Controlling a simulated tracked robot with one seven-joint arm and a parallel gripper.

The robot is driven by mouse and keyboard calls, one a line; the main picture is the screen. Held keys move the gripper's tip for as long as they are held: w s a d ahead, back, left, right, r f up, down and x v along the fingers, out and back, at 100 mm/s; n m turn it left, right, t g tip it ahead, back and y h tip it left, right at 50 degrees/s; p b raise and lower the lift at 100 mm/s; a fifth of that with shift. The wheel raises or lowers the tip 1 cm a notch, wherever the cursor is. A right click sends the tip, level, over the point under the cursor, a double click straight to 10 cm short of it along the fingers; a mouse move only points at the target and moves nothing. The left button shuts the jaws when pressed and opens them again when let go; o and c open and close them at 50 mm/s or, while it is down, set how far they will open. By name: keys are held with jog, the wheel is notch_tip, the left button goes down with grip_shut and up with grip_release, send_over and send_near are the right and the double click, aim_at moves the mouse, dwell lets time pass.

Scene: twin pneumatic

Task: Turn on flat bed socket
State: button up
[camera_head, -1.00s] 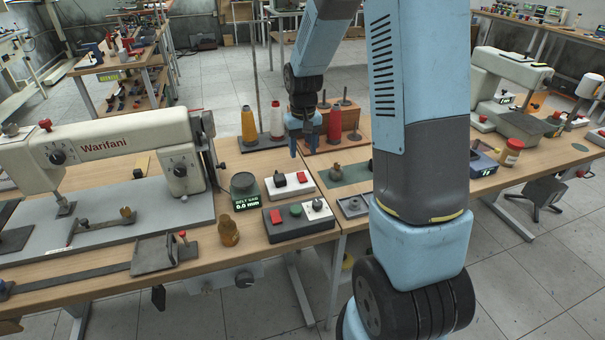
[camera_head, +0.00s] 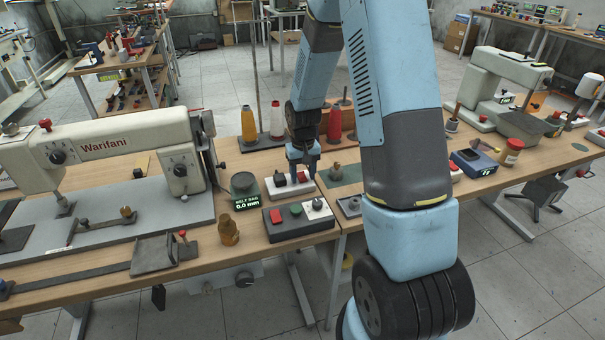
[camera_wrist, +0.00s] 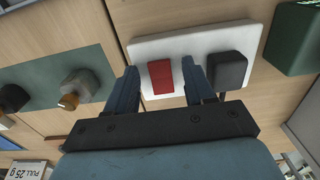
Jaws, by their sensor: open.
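The flat bed socket (camera_head: 288,193) is a white plate on the table with a black plug and a red rocker switch. In the wrist view the white plate (camera_wrist: 200,47) shows the red switch (camera_wrist: 160,77) and, right of it, the black plug (camera_wrist: 229,70). My gripper (camera_head: 303,172) points down over the switch end of the socket. In the wrist view my gripper (camera_wrist: 160,66) is open, with one finger on each side of the red switch. The right finger lies between switch and plug. I cannot tell whether the fingers touch the plate.
Yellow (camera_head: 248,125) and red thread cones stand behind.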

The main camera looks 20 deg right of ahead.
jog(key=shift+c, duration=0.5)
grip_shut()
jog(key=shift+w, duration=0.1)
jog(key=shift+w+r+g, duration=0.1)
jog(key=shift+w+g, duration=0.15)
jog(key=shift+g, duration=0.8)
jog(key=shift+w+r+g, duration=0.1)
jog(key=shift+w+g, duration=0.15)
jog(key=shift+g, duration=0.8)
jog(key=shift+o, duration=0.5)
grip_release()
